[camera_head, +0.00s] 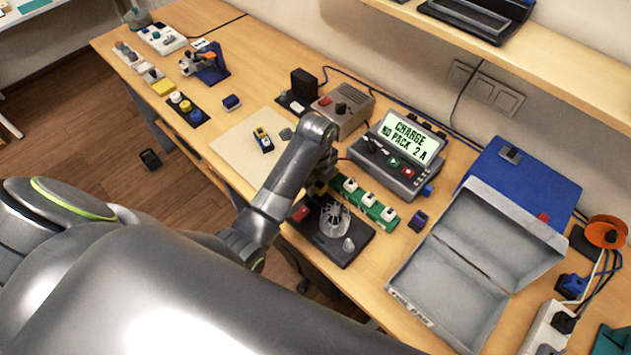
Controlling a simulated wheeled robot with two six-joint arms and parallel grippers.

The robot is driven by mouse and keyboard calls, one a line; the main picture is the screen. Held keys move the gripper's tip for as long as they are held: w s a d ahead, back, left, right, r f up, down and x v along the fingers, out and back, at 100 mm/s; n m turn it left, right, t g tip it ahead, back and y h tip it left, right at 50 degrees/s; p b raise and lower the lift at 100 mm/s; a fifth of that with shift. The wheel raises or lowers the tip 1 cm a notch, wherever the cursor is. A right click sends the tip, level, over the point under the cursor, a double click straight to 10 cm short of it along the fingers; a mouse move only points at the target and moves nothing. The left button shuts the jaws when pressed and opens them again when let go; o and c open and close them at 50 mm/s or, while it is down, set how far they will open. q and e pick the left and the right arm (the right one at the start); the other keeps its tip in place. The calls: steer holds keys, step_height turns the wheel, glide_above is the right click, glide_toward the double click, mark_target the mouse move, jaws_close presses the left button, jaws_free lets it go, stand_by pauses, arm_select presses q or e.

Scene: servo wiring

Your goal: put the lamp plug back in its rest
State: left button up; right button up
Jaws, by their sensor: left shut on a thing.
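My left arm reaches in from the left, and my left gripper (319,187) is low over the bench, beside a green strip with white switches (366,201). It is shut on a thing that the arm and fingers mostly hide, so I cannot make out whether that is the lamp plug. Just below the gripper is a dark board (356,249) with a clear wire-like cage (334,221) and a red block (300,213). I cannot pick out the plug's rest with certainty. My right gripper is not in view.
A charger with a lit screen (406,135) stands behind the gripper. A white power strip (541,331) with cords is at the lower right. A pale mat (234,146) lies to the left.

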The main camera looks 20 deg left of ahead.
arm_select(q)
steer(key=shift+f+b, duration=0.35)
steer(key=shift+f, duration=0.45)
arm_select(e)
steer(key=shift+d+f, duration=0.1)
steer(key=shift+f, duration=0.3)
arm_select(q)
steer(key=o, duration=1.1)
steer(key=shift+c, duration=0.2)
steer(key=shift+r, duration=0.1)
